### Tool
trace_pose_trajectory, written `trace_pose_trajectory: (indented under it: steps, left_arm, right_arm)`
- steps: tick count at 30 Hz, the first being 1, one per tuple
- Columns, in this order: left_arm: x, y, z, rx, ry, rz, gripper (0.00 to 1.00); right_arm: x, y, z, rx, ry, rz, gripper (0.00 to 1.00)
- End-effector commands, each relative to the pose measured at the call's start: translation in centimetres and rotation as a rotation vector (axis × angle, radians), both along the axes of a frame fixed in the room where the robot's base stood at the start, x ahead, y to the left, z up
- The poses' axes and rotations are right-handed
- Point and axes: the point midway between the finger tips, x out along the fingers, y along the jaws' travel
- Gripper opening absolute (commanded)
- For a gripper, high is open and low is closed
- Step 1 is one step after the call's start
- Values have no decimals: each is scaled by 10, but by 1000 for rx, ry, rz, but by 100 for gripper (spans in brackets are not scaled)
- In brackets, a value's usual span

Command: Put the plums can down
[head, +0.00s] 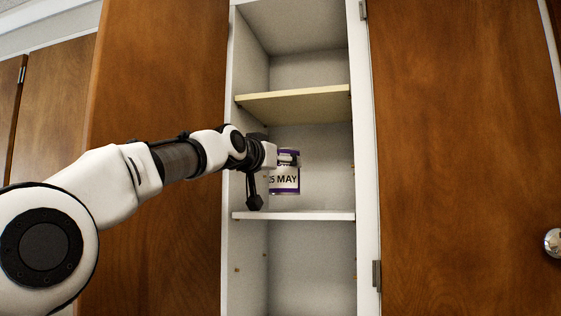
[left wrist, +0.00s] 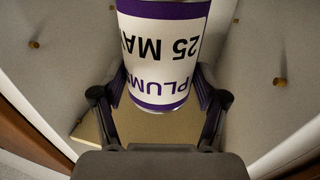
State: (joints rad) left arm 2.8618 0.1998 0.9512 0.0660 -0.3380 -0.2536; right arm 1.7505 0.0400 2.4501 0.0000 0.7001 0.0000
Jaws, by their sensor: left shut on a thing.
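The plums can (head: 285,181) is white with purple bands and dark lettering. In the head view it is inside the open cabinet, upright, just above the white shelf (head: 300,215); a small gap seems to show beneath it. My left gripper (head: 288,158) reaches in from the left and is shut on the can near its top. In the left wrist view the can (left wrist: 163,55) appears upside down between the two fingers (left wrist: 160,105), its label reading "PLUMS 25 MAY". My right gripper is in neither view.
A pale wooden shelf (head: 295,104) is above the can. White cabinet side walls stand close on both sides. The white shelf looks otherwise empty. Brown wooden doors (head: 460,160) flank the opening, with a metal hinge (head: 376,275) on the right frame.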

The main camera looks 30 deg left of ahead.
Motion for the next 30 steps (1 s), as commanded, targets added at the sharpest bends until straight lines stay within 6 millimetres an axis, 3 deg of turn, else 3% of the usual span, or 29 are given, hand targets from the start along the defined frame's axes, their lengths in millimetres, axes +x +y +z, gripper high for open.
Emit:
trace_pose_trajectory:
  steps: [1,6,13,22,23,24,25,30]
  left_arm:
    - [9,5,5,-2,-1,1,16]
    - [24,13,-2,0,-2,0,16]
    - [24,13,-35,0,-2,0,16]
    - [24,13,-40,1,-3,1,16]
    - [24,13,-41,1,0,0,76]
    - [24,13,-40,1,0,0,90]
    - [24,13,-40,1,0,0,98]
    - [24,13,-40,1,0,0,98]
  right_arm:
    - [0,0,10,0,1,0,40]
    - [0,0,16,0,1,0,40]
    - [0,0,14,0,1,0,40]
    - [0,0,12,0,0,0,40]
    - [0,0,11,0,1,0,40]
    - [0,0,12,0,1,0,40]
    - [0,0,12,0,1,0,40]
    - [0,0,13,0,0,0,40]
